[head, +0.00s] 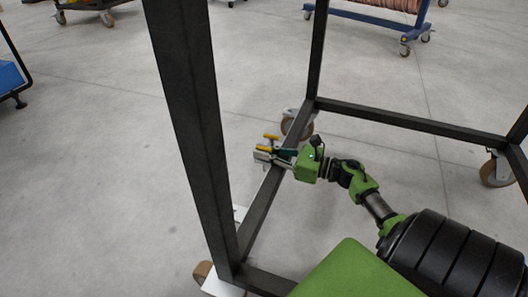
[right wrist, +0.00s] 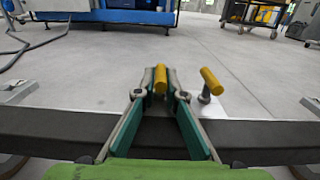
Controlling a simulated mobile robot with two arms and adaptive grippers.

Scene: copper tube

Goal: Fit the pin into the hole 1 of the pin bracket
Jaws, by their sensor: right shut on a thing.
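My right gripper (head: 268,154) reaches over the lower dark bar of the frame. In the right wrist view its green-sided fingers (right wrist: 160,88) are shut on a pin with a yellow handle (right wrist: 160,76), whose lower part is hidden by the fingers. A second yellow-handled pin (right wrist: 211,82) stands apart to the right, with a grey shank going down to a pale plate (right wrist: 207,107), which may be the pin bracket. The holes cannot be made out. In the head view two yellow handles show by the fingertips, one at the far side (head: 271,136). My left gripper is out of view.
A dark metal frame on casters surrounds my right arm; its thick post (head: 190,120) stands left of the gripper and its low bar (head: 262,208) runs under it. A blue rack (head: 370,16) and carts stand far back. The grey floor between is clear.

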